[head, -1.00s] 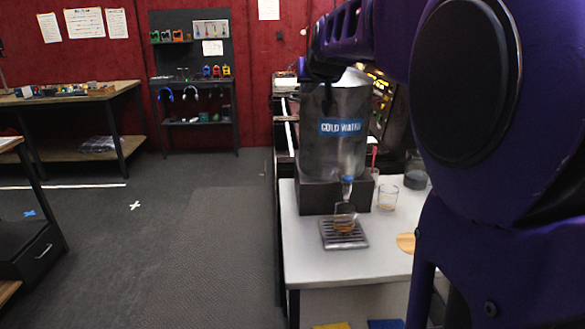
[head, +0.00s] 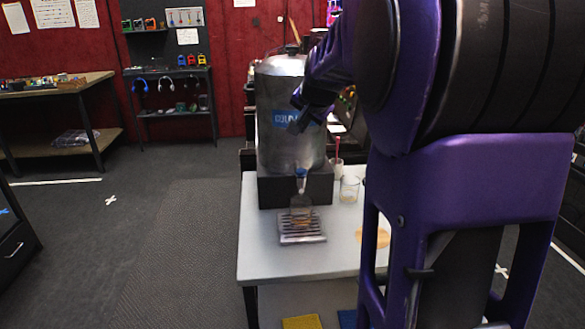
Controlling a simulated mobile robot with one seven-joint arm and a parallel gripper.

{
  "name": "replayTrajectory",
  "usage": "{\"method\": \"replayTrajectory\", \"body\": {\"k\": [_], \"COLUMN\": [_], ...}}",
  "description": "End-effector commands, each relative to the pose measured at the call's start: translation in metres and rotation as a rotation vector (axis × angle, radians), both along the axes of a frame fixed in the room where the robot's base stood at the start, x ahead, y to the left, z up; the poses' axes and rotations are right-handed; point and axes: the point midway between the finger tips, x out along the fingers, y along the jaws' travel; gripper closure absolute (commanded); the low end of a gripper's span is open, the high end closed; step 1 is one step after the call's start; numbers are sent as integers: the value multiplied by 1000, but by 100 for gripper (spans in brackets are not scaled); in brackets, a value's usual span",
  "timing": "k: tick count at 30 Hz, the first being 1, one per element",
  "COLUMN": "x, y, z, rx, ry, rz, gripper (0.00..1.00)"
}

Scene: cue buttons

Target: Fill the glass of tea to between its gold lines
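A metal dispenser (head: 279,150) with a blue label stands on a dark base on the white table. Its tap (head: 301,181) has a blue top. A glass (head: 301,217) with some amber-brown liquid low in it is under the tap, on the slatted drip tray (head: 302,238). The liquid's level against any gold lines is too small to read. My gripper (head: 299,123) is in front of the dispenser's label, above the tap, and covers part of the lettering. Its fingers are dark and too small to judge. I see nothing held in it.
Another glass (head: 350,189) stands right of the dispenser base, near a small cup with a red stick (head: 337,164). A round wooden coaster (head: 374,237) lies on the white table (head: 268,263), partly behind my arm. The table's front left is clear.

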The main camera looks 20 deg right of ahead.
Motion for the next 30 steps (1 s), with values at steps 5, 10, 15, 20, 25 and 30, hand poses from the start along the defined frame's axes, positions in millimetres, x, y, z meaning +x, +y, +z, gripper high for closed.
{"method": "replayTrajectory", "body": {"k": [5, 10, 15, 20, 25, 30], "x": [0, 0, 0, 0, 0, 0], "y": [0, 0, 0, 0, 0, 1], "z": [0, -1, -10, -27, -51, -72], "rx": [1, -1, -1, -1, -1, 0], "ry": [1, 0, 0, 0, 0, 1], "rz": [1, 1, 1, 1, 1, 1], "gripper": [100, 100, 100, 100, 100, 100]}}
